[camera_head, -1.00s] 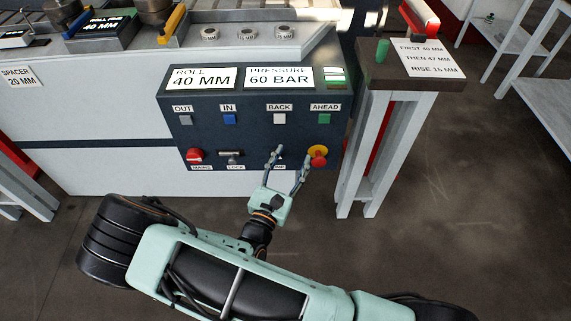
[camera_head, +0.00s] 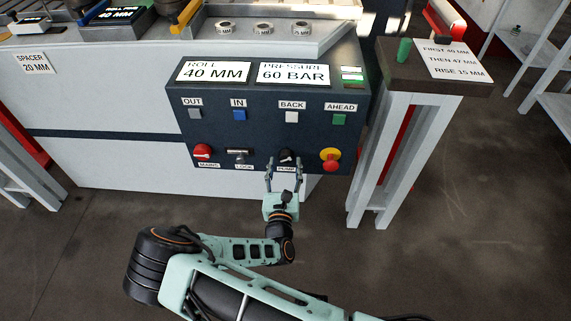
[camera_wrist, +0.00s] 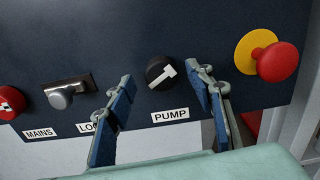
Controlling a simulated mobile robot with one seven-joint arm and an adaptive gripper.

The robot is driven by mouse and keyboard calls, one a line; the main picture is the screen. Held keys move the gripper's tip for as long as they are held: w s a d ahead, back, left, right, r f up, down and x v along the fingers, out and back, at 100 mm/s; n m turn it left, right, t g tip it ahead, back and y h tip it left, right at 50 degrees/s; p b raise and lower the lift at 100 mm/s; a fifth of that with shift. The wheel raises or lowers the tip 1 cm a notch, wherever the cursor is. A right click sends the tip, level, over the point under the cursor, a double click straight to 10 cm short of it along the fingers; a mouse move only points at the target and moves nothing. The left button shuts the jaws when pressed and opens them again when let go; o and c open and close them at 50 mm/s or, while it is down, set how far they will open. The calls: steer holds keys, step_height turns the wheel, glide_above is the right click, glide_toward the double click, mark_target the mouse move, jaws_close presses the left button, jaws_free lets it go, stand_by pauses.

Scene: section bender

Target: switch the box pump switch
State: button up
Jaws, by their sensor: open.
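The pump switch (camera_head: 286,156) is a round black knob with a white pointer on the dark control box (camera_head: 219,133), above the PUMP label. In the wrist view the knob (camera_wrist: 160,73) shows whole, its white pointer slanting to upper right. My gripper (camera_head: 285,166) is open just below and in front of the knob. In the wrist view the blue-padded fingers of my gripper (camera_wrist: 158,88) stand on either side of the knob, empty, with a gap on both sides. I cannot tell how far the tips are from the panel.
A red mushroom button on a yellow ring (camera_head: 330,159) sits right of the knob. The key lock (camera_head: 237,155) and red mains knob (camera_head: 202,151) sit left. Push buttons line the row above. A small table (camera_head: 410,82) stands close on the right.

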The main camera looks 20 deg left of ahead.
steer(key=shift+x, duration=0.8)
steer(key=shift+c, duration=0.7)
steer(key=c, duration=1)
steer(key=shift+r+n+p, duration=0.1)
steer(key=shift+n+p, duration=0.85)
steer(key=shift+n, duration=0.15)
steer(key=n+p, duration=0.1)
steer(key=n, duration=0.2)
steer(key=shift+n+p, duration=0.3)
steer(key=shift+p, duration=0.1)
steer(key=n, duration=0.3)
steer(key=n+p, duration=0.1)
steer(key=n, duration=0.1)
steer(key=shift+s+a+f+n, duration=0.1)
steer(key=shift+f+n, duration=0.15)
steer(key=shift+n, duration=0.45)
